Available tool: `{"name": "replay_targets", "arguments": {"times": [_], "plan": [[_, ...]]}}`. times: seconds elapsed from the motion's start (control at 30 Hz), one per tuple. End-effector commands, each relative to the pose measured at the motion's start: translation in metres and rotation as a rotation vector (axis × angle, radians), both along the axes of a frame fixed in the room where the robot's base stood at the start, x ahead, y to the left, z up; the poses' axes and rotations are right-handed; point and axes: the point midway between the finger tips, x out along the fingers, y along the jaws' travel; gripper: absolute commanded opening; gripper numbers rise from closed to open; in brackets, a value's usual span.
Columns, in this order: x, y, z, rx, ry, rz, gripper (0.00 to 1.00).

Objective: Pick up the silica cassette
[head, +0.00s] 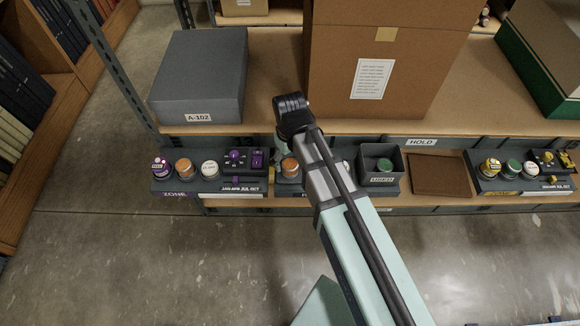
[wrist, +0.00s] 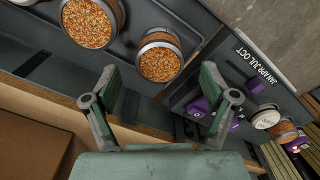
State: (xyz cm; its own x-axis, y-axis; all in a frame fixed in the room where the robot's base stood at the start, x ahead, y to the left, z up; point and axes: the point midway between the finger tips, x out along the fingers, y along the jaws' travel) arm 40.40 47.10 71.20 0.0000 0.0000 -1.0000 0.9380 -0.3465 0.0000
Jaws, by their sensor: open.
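Two round canisters filled with orange beads show in the wrist view, one (wrist: 160,60) just beyond my fingertips and one (wrist: 92,22) at upper left. They stand in a dark tray (wrist: 130,12) and look like silica cassettes; I cannot tell which one the task means. In the head view one orange-topped canister (head: 290,167) shows beside my arm in the middle tray. My gripper (wrist: 160,75) is open and empty, its green fingers spread either side of the near canister in the picture, apart from it. In the head view my wrist hides the fingers.
A left tray holds purple, orange (head: 184,168) and white (head: 209,170) canisters and a purple piece (head: 236,158). Right of my arm are a dark bin (head: 380,178) with a green-topped canister and a brown board (head: 440,175). A large cardboard box (head: 330,60) and a grey box (head: 200,75) stand behind.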

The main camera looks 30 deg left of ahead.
Motion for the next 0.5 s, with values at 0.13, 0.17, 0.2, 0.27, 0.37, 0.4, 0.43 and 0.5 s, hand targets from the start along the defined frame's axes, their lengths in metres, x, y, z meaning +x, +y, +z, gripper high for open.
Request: {"name": "replay_targets", "arguments": {"times": [0.13, 0.17, 0.2, 0.27, 0.37, 0.4, 0.43, 0.5], "plan": [[0.001, 0.002, -0.019, -0.002, 0.002, 0.000, 0.85], [0.001, 0.002, -0.023, -0.002, 0.002, 0.000, 0.85], [0.001, 0.002, -0.028, -0.002, 0.002, 0.000, 0.85], [0.001, 0.002, -0.034, -0.002, 0.001, 0.000, 0.85], [0.001, 0.002, -0.038, -0.001, 0.000, 0.000, 0.85], [0.001, 0.002, -0.039, 0.000, 0.000, 0.000, 0.85], [0.001, 0.002, -0.039, 0.000, 0.000, 0.000, 0.85], [0.001, 0.002, -0.038, 0.000, 0.000, 0.000, 0.85]]}}
